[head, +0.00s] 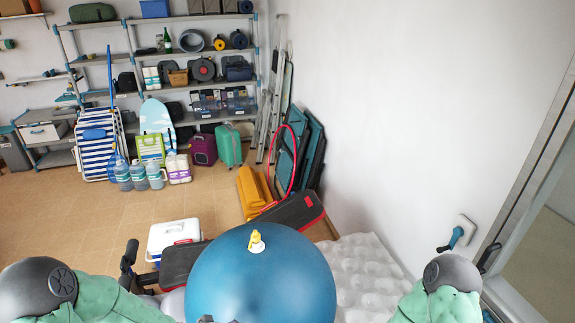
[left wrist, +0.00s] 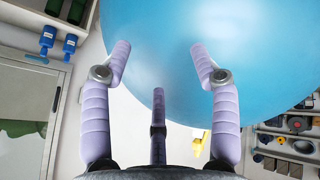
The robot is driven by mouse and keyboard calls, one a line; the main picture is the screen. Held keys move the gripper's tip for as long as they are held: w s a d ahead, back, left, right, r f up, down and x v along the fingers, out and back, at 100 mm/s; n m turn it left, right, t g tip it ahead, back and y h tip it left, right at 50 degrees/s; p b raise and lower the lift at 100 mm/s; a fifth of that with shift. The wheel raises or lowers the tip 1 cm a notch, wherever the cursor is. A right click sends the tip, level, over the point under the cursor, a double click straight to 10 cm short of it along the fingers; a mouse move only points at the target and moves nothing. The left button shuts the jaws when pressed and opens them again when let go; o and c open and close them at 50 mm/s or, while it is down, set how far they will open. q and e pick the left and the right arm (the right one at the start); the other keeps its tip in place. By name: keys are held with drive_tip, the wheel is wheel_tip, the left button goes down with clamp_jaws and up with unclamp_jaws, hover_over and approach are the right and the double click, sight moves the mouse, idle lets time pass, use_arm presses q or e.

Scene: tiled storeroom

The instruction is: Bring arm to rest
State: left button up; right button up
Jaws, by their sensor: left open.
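My left gripper (left wrist: 160,58) is open in the left wrist view, with its lilac fingers spread and nothing between them. A big blue ball (left wrist: 250,60) fills the space beyond the fingertips. I cannot tell whether the fingers touch it. In the head view the blue ball (head: 262,285) stands at the bottom centre with a small yellow and white piece (head: 256,242) on top. My green arms show at the lower left and lower right corners. Neither gripper can be made out in the head view.
A white bumpy pad (head: 365,275) lies right of the ball, by the white wall. Loaded shelves (head: 185,70) line the back. Tiled floor (head: 60,225) is clear at left.

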use_arm(q)
drive_tip(key=s+d+f+n+g, duration=0.2)
drive_tip(key=s+f+g, duration=0.1)
drive_tip(key=s+f, duration=0.55)
drive_tip(key=s+d+f+n+g, duration=0.2)
drive_tip(key=s+f, duration=0.5)
drive_tip(key=s, duration=0.2)
wheel_tip(320, 180, down, 26)
drive_tip(key=w+d+m+b, duration=0.1)
drive_tip(key=w+d+b, duration=0.1)
drive_tip(key=b, duration=2.5)
drive_tip(key=shift+y+b, duration=0.35)
drive_tip(key=shift+y, duration=0.05)
drive_tip(key=shift+a, duration=0.15)
